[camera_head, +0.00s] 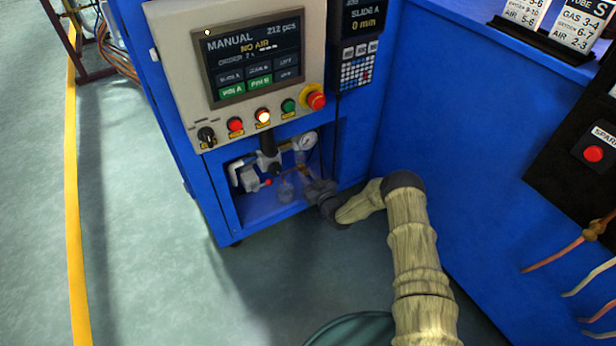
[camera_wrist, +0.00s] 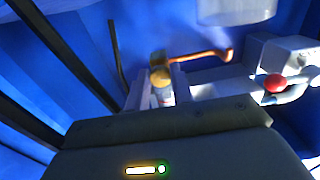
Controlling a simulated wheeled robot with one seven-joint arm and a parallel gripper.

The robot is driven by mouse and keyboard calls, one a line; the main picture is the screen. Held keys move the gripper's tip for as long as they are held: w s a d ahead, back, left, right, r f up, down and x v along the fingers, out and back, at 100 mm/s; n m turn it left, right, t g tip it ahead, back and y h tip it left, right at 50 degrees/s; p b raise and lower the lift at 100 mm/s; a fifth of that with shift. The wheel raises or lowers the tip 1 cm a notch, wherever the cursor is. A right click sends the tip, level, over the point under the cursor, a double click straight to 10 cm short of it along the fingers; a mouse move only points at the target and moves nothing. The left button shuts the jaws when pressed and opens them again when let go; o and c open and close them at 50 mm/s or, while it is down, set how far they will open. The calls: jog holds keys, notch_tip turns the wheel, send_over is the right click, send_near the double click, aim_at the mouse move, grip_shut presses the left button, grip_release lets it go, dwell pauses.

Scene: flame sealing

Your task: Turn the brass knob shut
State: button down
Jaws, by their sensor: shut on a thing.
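The brass knob (camera_wrist: 160,76) shows in the wrist view, between the two pale fingers of my gripper (camera_wrist: 158,92). The fingers are shut on it, one on each side. A copper-coloured pipe (camera_wrist: 200,54) runs to the right from behind the knob and bends at its end. In the head view my gripper (camera_head: 312,188) reaches into the open bay at the bottom of the blue cabinet. The knob is too small and covered there to make out.
A red knob (camera_wrist: 275,83) on a pale fitting is at the right in the wrist view. In the bay, a pressure gauge (camera_head: 307,141) and a clear bowl (camera_head: 285,191) sit close to my gripper. The control panel (camera_head: 245,65) above reads "NO AIR". The floor (camera_head: 140,230) at the left is clear.

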jog(key=shift+d+m, duration=0.1)
jog(key=shift+m, duration=0.3)
jog(key=m, duration=0.3)
jog(key=shift+b, duration=0.3)
jog(key=m, duration=0.4)
jog(key=shift+b, duration=0.4)
jog(key=m+b, duration=0.1)
jog(key=m, duration=0.3)
jog(key=shift+m, duration=0.3)
jog(key=shift+m+b, duration=0.8)
jog(key=shift+m, duration=1.2)
jog(key=c, duration=1.2)
grip_release()
jog(key=shift+c, duration=0.2)
